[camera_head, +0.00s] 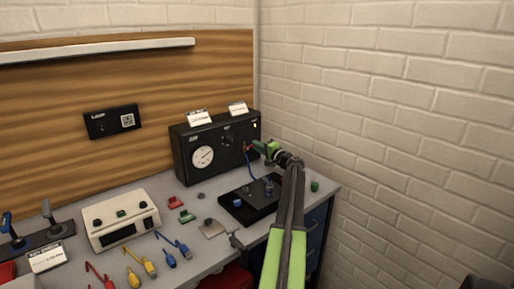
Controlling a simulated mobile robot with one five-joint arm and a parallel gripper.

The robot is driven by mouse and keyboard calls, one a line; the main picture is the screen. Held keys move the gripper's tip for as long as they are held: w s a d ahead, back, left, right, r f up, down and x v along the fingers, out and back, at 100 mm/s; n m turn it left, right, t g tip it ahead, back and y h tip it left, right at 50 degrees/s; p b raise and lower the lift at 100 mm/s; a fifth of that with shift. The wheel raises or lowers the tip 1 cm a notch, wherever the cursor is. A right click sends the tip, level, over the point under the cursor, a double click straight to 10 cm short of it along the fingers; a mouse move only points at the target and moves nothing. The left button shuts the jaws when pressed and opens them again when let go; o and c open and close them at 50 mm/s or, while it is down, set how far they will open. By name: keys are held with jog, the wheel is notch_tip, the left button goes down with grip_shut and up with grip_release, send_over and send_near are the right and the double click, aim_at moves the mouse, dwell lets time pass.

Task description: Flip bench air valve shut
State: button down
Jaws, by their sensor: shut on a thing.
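The bench air unit is a black box (190,160) with a round white gauge (203,157) and dark knobs, standing at the back of the bench. A small reddish valve lever (249,146) shows low on the right of its front face. A blue hose (249,165) hangs below it. My gripper (256,147), at the end of my green and dark arm, reaches to this lever from the right. Its jaws are shut on the lever, which they partly hide. The lever's exact angle is too small to tell.
A black tray (235,212) with blue and dark fittings sits before the box. A cream instrument (122,218), red and green clips, and yellow and blue leads lie left. A brick wall (400,120) bounds the right side.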

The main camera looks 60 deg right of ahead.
jog(key=shift+f+m+b, duration=0.35)
jog(key=shift+f+m, duration=0.1)
jog(key=shift+m, duration=0.55)
jog(key=c, duration=1.4)
grip_release()
jog(key=shift+c, duration=0.2)
jog(key=shift+r, duration=0.1)
notch_tip(320, 180, up, 4)
jog(key=p, duration=0.4)
jog(key=shift+r, duration=0.1)
jog(key=s+r+p, duration=0.6)
jog(key=s+p, duration=0.1)
jog(key=s, duration=0.4)
jog(key=shift+s+d+r, duration=0.3)
jog(key=shift+s+d, duration=0.1)
